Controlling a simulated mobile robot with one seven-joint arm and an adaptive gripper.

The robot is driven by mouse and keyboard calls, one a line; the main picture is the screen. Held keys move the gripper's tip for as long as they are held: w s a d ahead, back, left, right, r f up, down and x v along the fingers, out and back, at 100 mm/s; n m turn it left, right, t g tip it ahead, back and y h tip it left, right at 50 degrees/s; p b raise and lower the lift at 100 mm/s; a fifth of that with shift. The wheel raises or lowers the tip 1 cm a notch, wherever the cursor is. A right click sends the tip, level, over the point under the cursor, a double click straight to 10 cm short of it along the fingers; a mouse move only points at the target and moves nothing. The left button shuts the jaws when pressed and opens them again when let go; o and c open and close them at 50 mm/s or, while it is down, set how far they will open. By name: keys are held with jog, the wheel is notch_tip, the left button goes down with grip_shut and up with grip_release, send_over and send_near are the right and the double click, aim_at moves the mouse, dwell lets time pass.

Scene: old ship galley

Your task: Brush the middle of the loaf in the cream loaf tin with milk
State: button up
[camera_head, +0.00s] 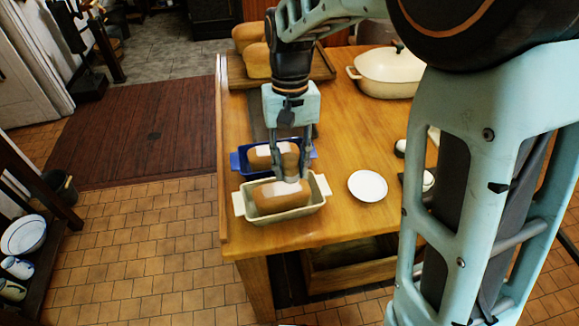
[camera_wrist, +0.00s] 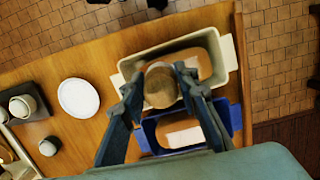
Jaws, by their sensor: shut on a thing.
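The cream loaf tin (camera_head: 317,205) stands near the table's front left corner and holds a brown loaf (camera_head: 268,199). In the wrist view the tin (camera_wrist: 233,52) and its loaf (camera_wrist: 200,60) are partly covered by my gripper. My gripper (camera_head: 290,166) points down over this loaf, shut on a brush (camera_head: 291,158) with a brown handle. In the wrist view the handle's round end (camera_wrist: 161,88) sits between my fingers (camera_wrist: 157,84). The brush's lower end is at the loaf's top, beside a pale patch; whether it touches is unclear.
A blue loaf tin (camera_head: 235,161) with a white-patched loaf (camera_head: 262,156) stands just behind. A white plate (camera_head: 367,186) lies to the right. A cream casserole (camera_head: 388,77) and a wooden tray (camera_head: 237,75) with loaves (camera_head: 257,60) are farther back. Small dishes (camera_head: 428,180) stand at the right.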

jog(key=shift+r+p, duration=0.65)
jog(key=shift+r, duration=0.45)
